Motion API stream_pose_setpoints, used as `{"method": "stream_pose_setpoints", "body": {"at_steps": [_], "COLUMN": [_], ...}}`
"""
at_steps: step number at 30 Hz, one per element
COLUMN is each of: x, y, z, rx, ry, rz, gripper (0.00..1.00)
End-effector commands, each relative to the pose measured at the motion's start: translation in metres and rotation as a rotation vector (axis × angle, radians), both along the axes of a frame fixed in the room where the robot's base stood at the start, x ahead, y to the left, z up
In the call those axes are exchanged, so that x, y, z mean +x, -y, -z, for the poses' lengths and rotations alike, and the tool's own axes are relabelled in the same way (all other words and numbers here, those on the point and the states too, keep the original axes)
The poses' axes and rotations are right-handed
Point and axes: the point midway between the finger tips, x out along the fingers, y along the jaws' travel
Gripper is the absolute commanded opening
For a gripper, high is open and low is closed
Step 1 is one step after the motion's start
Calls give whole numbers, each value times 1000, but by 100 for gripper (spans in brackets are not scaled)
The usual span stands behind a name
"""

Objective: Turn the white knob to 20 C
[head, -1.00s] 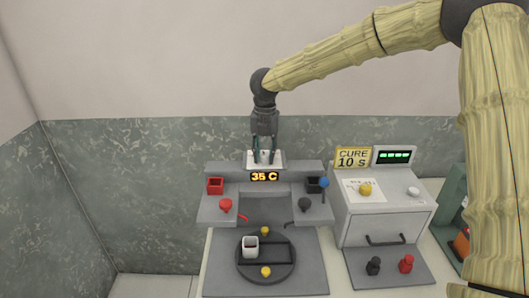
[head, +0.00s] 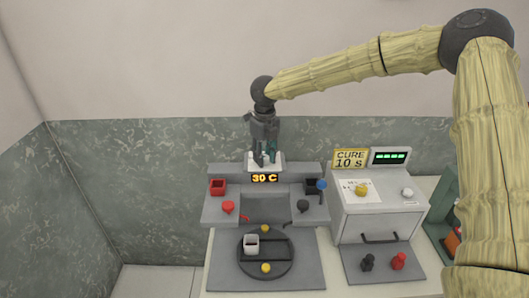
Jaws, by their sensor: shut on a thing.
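The white knob (head: 252,156) is on a white plate at the top back of the grey station, largely hidden by the fingers. My gripper (head: 264,162) points down onto it, and its dark fingers are closed around the knob. The orange display (head: 265,178) just in front of the plate reads 30 C.
A dark round turntable (head: 265,272) with a white cup (head: 251,244) and yellow knobs stands in front. Red (head: 217,187) and black (head: 312,186) bins flank the display. A white box (head: 378,221) with a CURE 10 s sign (head: 350,159) stands at right.

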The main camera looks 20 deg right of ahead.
Motion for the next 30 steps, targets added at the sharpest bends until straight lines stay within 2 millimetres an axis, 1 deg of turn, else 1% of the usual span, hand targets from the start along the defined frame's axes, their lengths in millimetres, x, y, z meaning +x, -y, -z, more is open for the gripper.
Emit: {"method": "stream_pose_setpoints", "body": {"at_steps": [6,19,20,21,23,24,30], "x": [1,1,1,1,1,1,0], "y": [1,1,1,1,1,1,0], "z": [-1,-1,-1,-1,-1,-1,0], "rx": [-1,0,0,0,0,0,-1], "ry": [2,3,3,3,3,2,1], "rz": [-49,-58,-58,-58,-58,-58,-58], "gripper": [5,5,31,38,49,51,51]}}
